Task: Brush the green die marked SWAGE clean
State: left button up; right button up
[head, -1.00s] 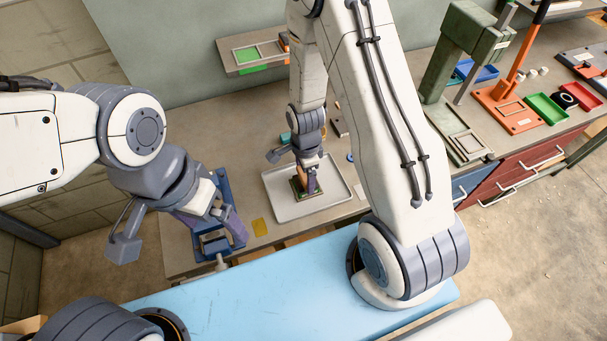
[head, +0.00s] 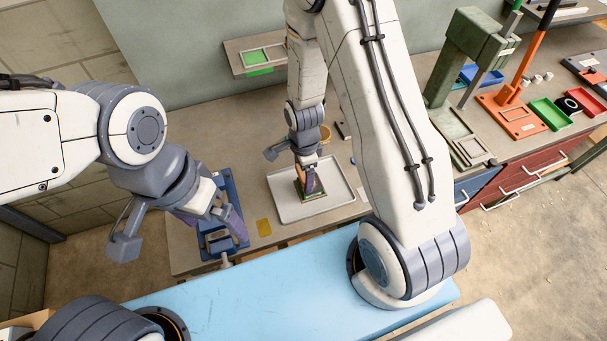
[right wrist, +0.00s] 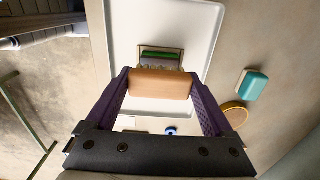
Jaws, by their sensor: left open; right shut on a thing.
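My right gripper (right wrist: 160,88) is shut on a brush with a brown wooden block (right wrist: 160,84). No marking on the die can be read. The die lies in a white tray (right wrist: 192,20). In the head view my right gripper (head: 309,186) is over the tray (head: 285,209) and mostly hides the die. My left gripper (head: 212,224) is open and empty, over a blue vise-like fixture (head: 231,190).
A teal and cream block (right wrist: 252,84) and a round tan tub (right wrist: 235,114) stand beside the tray. A yellow card (head: 264,227) lies between fixture and tray. A green press (head: 466,50), an orange press (head: 507,96) and coloured bins (head: 551,112) stand at the right.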

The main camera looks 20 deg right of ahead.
aim_at(303, 173)
jog(key=shift+a+r+p, duration=0.1)
jog(key=shift+r+p, duration=0.5)
jog(key=shift+r, duration=0.35)
notch_tip(303, 173, up, 4)
jog(key=p, duration=0.3)
jog(key=shift+s+f, duration=0.1)
jog(key=shift+f, duration=0.05)
jog(key=shift+f, duration=0.1)
